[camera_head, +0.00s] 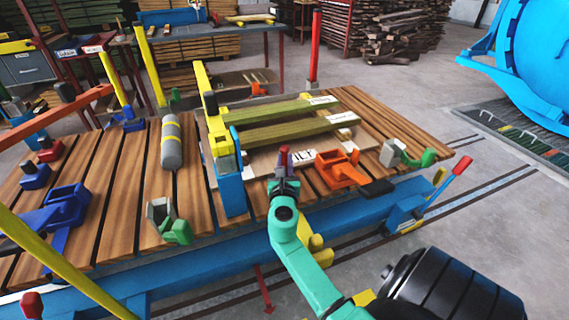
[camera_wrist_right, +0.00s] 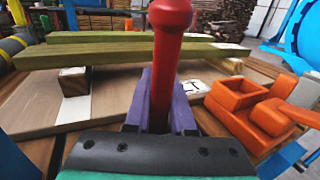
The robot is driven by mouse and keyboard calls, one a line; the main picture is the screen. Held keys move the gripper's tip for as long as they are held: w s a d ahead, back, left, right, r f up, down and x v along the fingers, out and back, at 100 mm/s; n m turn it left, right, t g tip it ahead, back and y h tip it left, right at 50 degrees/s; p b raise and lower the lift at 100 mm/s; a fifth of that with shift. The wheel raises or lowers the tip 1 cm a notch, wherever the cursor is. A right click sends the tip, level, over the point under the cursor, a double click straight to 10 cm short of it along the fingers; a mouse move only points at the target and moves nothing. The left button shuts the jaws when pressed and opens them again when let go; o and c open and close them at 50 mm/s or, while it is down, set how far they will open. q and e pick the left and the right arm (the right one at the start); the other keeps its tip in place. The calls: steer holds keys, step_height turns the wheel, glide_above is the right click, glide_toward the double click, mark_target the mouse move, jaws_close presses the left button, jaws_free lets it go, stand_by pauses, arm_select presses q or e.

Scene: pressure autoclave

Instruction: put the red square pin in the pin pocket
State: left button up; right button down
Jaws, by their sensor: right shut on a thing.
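The red square pin (camera_wrist_right: 168,62) stands upright between the purple fingers of my right gripper (camera_wrist_right: 160,105) in the right wrist view. It has a rounded, flared head, and its lower end is hidden behind the gripper body. In the head view my right gripper (camera_head: 284,172) is over the near edge of the slatted deck, beside a white label. An orange bracket (camera_head: 338,170) with a square, open-topped box is just right of the gripper; it also shows in the right wrist view (camera_wrist_right: 238,92). I cannot tell whether this is the pin pocket. My left gripper is not in view.
Two greenish beams (camera_head: 285,128) lie across a pale board behind the gripper. A blue and yellow post (camera_head: 229,180) stands close on the left. Green clamps (camera_head: 410,154), a grey cylinder (camera_head: 171,145) and blue brackets (camera_head: 55,215) occupy other parts of the deck.

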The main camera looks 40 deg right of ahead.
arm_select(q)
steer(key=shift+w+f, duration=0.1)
arm_select(e)
steer(key=shift+f, duration=0.1)
steer(key=c, duration=0.8)
jaws_free()
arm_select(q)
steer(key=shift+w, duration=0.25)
arm_select(e)
steer(key=shift+o, duration=0.2)
steer(key=shift+r, duration=0.25)
steer(key=v, duration=0.5)
steer(key=shift+f, duration=0.2)
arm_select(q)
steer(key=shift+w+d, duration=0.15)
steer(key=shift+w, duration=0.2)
arm_select(e)
steer(key=v, duration=0.7)
